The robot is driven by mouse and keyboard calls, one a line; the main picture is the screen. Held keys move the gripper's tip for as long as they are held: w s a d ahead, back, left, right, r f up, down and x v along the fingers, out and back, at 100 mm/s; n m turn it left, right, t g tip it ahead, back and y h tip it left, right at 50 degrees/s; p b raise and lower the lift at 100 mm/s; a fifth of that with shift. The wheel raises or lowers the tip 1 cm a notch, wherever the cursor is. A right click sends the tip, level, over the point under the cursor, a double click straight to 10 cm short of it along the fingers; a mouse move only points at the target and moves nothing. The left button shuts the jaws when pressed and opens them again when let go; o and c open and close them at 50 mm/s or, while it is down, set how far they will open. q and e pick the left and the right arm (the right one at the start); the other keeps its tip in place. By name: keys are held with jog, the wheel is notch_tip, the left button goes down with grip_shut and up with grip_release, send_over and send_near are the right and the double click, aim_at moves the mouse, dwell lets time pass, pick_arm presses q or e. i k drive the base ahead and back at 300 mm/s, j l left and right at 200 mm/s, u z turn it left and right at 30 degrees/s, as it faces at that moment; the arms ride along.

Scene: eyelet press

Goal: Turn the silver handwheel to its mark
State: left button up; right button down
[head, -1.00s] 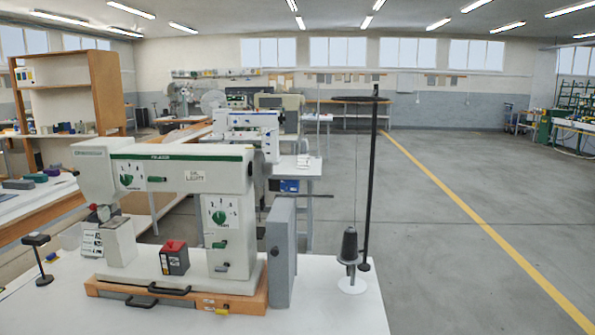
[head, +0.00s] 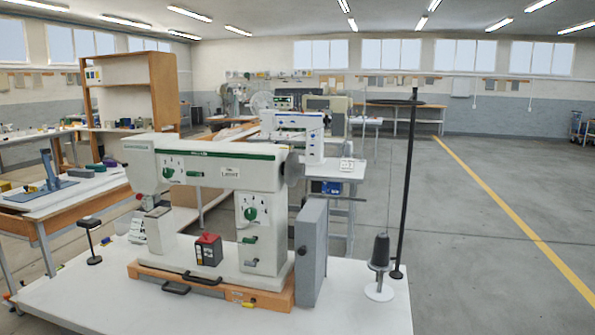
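The white and green press machine (head: 215,172) stands on a white table (head: 60,300). A grey, round wheel-like part (head: 293,168) sits at the right end of its upper arm, seen nearly edge-on and partly hidden by the machine; it looks like the silver handwheel. No mark on it can be made out. Neither of my grippers is in view.
A grey upright box (head: 311,250) stands right of the machine, below the wheel. A dark thread cone (head: 380,252) and a tall black pole (head: 407,190) stand at the table's right. A small black-topped stand (head: 90,240) is at the left. Open floor (head: 470,260) lies to the right.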

aim_at(294, 169)
jog(key=i+l, duration=0.15)
jog(key=l, duration=0.4)
jog(key=i+l+u, duration=0.1)
jog(key=l, duration=0.45)
jog(key=i+l, duration=0.15)
jog(key=l, duration=0.45)
jog(key=i+l, duration=0.1)
jog(key=l, duration=0.45)
jog(key=i+l+u, duration=0.1)
jog(key=l, duration=0.45)
jog(key=i+l, duration=0.1)
jog(key=l, duration=0.5)
jog(key=i+l+u, duration=0.1)
jog(key=l, duration=0.45)
